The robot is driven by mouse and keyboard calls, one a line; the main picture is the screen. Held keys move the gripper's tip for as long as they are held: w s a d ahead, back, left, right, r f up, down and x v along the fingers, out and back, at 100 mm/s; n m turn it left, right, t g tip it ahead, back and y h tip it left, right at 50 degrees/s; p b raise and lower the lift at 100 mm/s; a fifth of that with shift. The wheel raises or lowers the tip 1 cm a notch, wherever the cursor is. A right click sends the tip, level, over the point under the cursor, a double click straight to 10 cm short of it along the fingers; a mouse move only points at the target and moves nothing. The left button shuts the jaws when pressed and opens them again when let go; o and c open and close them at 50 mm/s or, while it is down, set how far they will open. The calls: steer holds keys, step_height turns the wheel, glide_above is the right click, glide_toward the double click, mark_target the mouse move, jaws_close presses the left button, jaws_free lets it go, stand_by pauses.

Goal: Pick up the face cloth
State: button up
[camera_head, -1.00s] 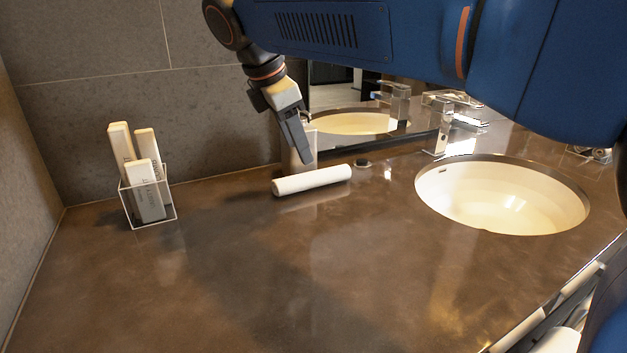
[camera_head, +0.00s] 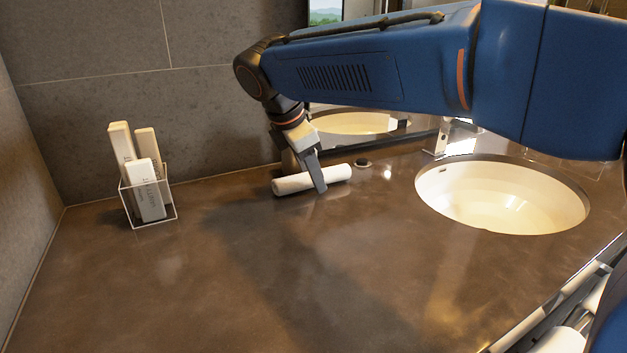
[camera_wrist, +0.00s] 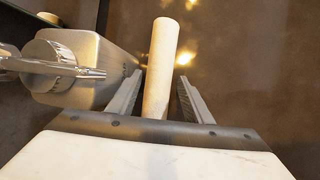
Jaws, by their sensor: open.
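The face cloth (camera_head: 294,184) is a white roll lying on the brown counter near the back wall. My gripper (camera_head: 318,188) is lowered over it, with one finger showing in front of the roll. In the wrist view, the face cloth (camera_wrist: 161,68) runs lengthwise between the two spread fingers of my gripper (camera_wrist: 158,96). Gaps show on both sides of the roll, and its near end is hidden behind the gripper body.
A metal dispenser (camera_wrist: 84,72) stands close beside the left finger in the wrist view. A clear holder (camera_head: 150,218) with several white boxes is at the left. A round sink (camera_head: 500,198) is at the right. The front counter is clear.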

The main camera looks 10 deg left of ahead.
steer(key=c, duration=0.9)
steer(key=shift+r, duration=0.15)
steer(key=shift+s+d+r, duration=0.1)
steer(key=shift+s+r, duration=0.05)
steer(key=shift+r, duration=0.1)
step_height(320, 180, up, 6)
steer(key=shift+f, duration=0.15)
steer(key=shift+s+d+r, duration=0.1)
steer(key=shift+r, duration=0.25)
steer(key=s+d, duration=0.4)
steer(key=s, duration=0.1)
steer(key=s+d, duration=0.3)
steer(key=s, duration=0.2)
steer(key=s+d, duration=0.4)
steer(key=s, duration=0.1)
steer(key=shift+s+d+f, duration=0.1)
steer(key=shift+s+d, duration=0.15)
steer(key=shift+d, duration=0.1)
